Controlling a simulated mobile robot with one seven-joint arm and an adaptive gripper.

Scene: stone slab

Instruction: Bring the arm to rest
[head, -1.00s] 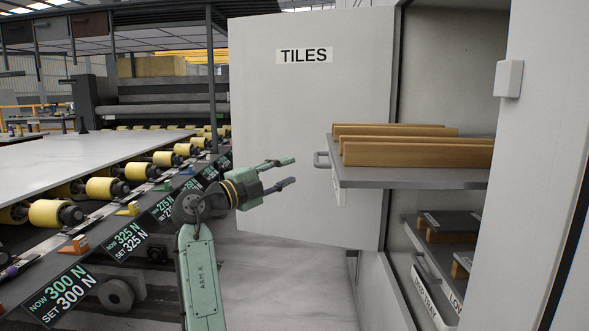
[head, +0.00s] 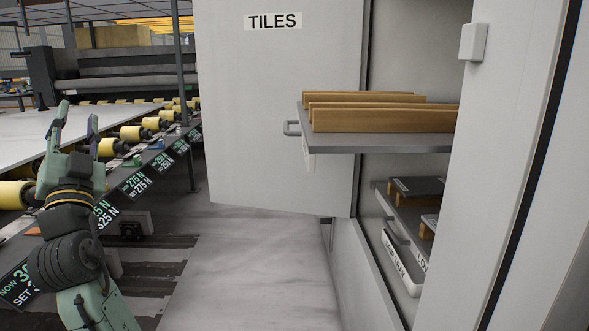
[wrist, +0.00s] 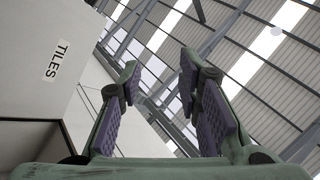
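My gripper (head: 78,122) is at the left of the head view, raised in front of the roller line, with its fingers pointing up. Its two fingers are apart and nothing is between them. The wrist view shows the same open fingers (wrist: 160,85) with purple pads, against the roof. My green arm comes up from the bottom left of the head view. The gripper touches nothing that I can see.
The cabinet door marked TILES (head: 280,110) stands open. A grey shelf tray (head: 400,143) with wooden bars (head: 385,120) is pulled out, and a lower tray (head: 405,215) shows below. The roller line (head: 130,132) carries a pale slab (head: 30,135). The floor (head: 235,265) between is clear.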

